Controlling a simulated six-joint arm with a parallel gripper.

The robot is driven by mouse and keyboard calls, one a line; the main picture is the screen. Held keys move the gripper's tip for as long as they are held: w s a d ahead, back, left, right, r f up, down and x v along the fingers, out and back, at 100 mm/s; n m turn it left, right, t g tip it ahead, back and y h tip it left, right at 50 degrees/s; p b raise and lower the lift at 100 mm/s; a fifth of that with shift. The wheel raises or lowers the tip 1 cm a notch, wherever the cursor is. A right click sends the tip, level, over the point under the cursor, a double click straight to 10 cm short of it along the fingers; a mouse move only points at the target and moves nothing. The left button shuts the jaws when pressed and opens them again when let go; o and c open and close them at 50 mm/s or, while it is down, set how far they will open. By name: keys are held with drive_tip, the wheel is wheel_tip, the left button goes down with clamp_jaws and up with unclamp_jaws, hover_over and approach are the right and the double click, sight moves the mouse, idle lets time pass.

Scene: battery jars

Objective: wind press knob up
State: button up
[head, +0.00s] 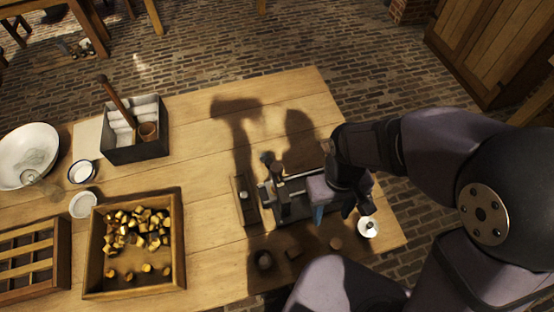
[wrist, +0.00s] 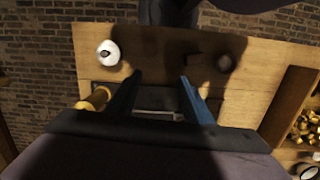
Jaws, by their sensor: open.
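The dark metal press (head: 290,205) stands near the table's right end, with pale metal rods and an upright post topped by a dark knob-like piece (head: 267,158). My gripper (head: 334,214) is over the right part of the press, pointing down and hiding some of it. In the wrist view my gripper (wrist: 160,78) has its two fingers apart with nothing between them. A metal bar (wrist: 160,115) shows below the fingertips, between the fingers. A brass-coloured cylinder (wrist: 97,98) lies left of the left finger. I cannot tell which piece is the press knob.
A white dish with a dark centre (head: 368,228) is right of my gripper. A narrow tray (head: 240,212) lies left of the press. Further left are a box of brass-coloured pieces (head: 178,240), a grey caddy (head: 135,155) and bowls (head: 28,150).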

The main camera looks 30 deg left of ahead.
approach(276, 167)
drive_tip(key=shift+n+t+y, duration=0.3)
drive_tip(key=s+d+f, duration=0.1)
drive_tip(key=d+f, duration=0.1)
drive_tip(key=s+d+f, duration=0.1)
drive_tip(key=s+f, duration=0.1)
drive_tip(key=s+d+f, duration=0.1)
drive_tip(key=d+f, duration=0.1)
drive_tip(key=f, duration=0.1)
drive_tip(key=shift+s+d, duration=0.2)
drive_tip(key=shift+d, duration=0.15)
drive_tip(key=w+a+r+m, duration=0.1)
drive_tip(key=a+r, duration=0.1)
drive_tip(key=w+a+r+m, duration=0.1)
drive_tip(key=w+a+m, duration=0.1)
drive_tip(key=w+a+r+m, duration=0.1)
drive_tip(key=a+r+m, duration=0.1)
drive_tip(key=shift+w+r+t+y, duration=0.3)
drive_tip(key=shift+r+t+y, duration=0.05)
drive_tip(key=shift+t+y, duration=0.05)
drive_tip(key=shift+s+d+r+m, duration=0.1)
drive_tip(key=shift+r+m, duration=0.15)
drive_tip(key=shift+m, duration=0.65)
drive_tip(key=shift+s+d+m, duration=0.25)
drive_tip(key=shift+d+m, duration=0.05)
drive_tip(key=shift+m, duration=0.4)
drive_tip(key=shift+d+m, duration=0.2)
drive_tip(key=shift+m, duration=0.9)
drive_tip(key=shift+s+f, duration=0.1)
